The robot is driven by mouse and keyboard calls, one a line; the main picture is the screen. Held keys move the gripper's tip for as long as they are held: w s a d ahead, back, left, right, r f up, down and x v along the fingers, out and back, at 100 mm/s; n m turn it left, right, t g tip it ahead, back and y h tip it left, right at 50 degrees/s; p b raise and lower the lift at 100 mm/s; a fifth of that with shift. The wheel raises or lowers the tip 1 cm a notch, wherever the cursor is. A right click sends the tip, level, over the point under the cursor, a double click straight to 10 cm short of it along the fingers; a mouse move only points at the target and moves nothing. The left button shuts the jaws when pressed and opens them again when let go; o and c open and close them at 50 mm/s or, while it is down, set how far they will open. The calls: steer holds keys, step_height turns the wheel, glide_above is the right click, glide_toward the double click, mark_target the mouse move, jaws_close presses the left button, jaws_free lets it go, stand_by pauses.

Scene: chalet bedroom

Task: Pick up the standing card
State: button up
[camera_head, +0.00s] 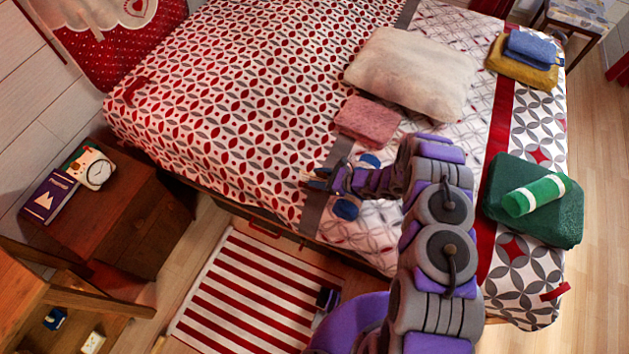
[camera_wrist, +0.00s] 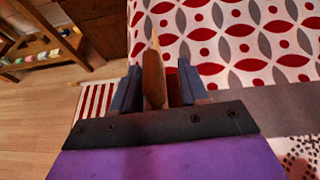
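A dark purple panel with a white mountain shape (camera_head: 48,197) is on the brown nightstand (camera_head: 95,225) at left, beside the clock. It looks like the standing card, though it could be a book; I cannot tell. My gripper (camera_head: 314,179) is over the near edge of the bed, well to the right of the nightstand and apart from the panel. In the wrist view my gripper (camera_wrist: 157,90) has its blue fingers apart. A narrow brown piece with a pale tip (camera_wrist: 153,78) shows between them; I cannot tell what it is. The panel is not visible there.
A white-faced clock (camera_head: 97,172) stands next to the panel. The patterned bed (camera_head: 230,90) fills the middle and holds pillows and folded cloths. A wooden shelf or chair frame (camera_head: 75,298) stands front left. A striped rug (camera_head: 250,295) lies on the floor between.

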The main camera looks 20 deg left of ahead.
jaws_close()
stand_by(0.3)
steer(key=shift+r, duration=0.1)
